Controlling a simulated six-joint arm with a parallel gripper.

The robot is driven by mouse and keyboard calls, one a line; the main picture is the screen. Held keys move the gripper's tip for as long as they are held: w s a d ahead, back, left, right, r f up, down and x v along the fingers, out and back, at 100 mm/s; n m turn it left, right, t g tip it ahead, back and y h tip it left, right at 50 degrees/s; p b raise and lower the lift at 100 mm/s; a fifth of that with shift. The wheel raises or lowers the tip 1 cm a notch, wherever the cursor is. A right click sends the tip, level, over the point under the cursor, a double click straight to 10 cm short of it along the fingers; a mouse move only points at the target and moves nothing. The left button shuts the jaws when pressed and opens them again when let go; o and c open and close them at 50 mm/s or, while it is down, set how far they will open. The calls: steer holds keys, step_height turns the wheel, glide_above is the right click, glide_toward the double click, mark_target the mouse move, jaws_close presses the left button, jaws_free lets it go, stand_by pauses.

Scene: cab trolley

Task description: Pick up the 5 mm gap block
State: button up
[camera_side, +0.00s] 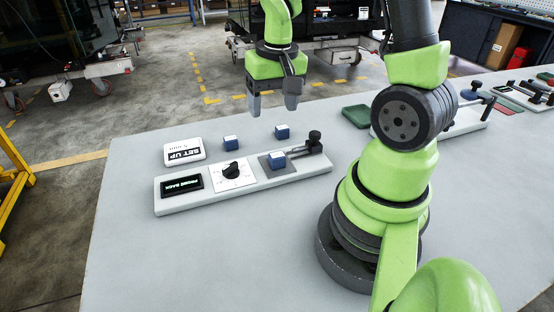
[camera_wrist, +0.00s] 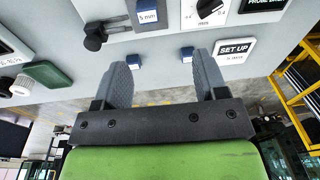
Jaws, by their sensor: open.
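My gripper (camera_side: 272,104) hangs open and empty above the far side of the table; its two fingers also frame the wrist view (camera_wrist: 160,62). A blue block with a white face marked "5 mm" (camera_wrist: 148,16) sits at the top of the wrist view; it appears to be the block on the grey pad (camera_side: 277,161) of the white panel in the side view. Two similar blue and white blocks stand loose on the table behind the panel, one at left (camera_side: 230,143) and one at right (camera_side: 282,132). Their markings are unreadable.
The white panel (camera_side: 205,204) carries a dial (camera_side: 232,172), a "PROBE BACK" display (camera_side: 182,184) and a black clamp-like part (camera_side: 314,143) beside the pad. A "SET UP" card (camera_side: 184,151) lies behind it. A green box (camera_side: 356,116) stands right. The table front is clear.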

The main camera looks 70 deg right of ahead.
steer(key=g, duration=0.1)
glide_above(278, 156)
steer(key=shift+m, duration=0.3)
steer(key=f, duration=0.7)
steer(key=shift+s+d+f, duration=0.2)
steer(key=shift+d+f, duration=0.05)
steer(key=shift+f, duration=0.1)
steer(key=shift+w+a+f, duration=0.1)
steer(key=shift+f, duration=1.5)
steer(key=shift+w+a+f, duration=0.1)
steer(key=shift+f, duration=1.5)
steer(key=c, duration=1.1)
steer(key=shift+r, duration=0.15)
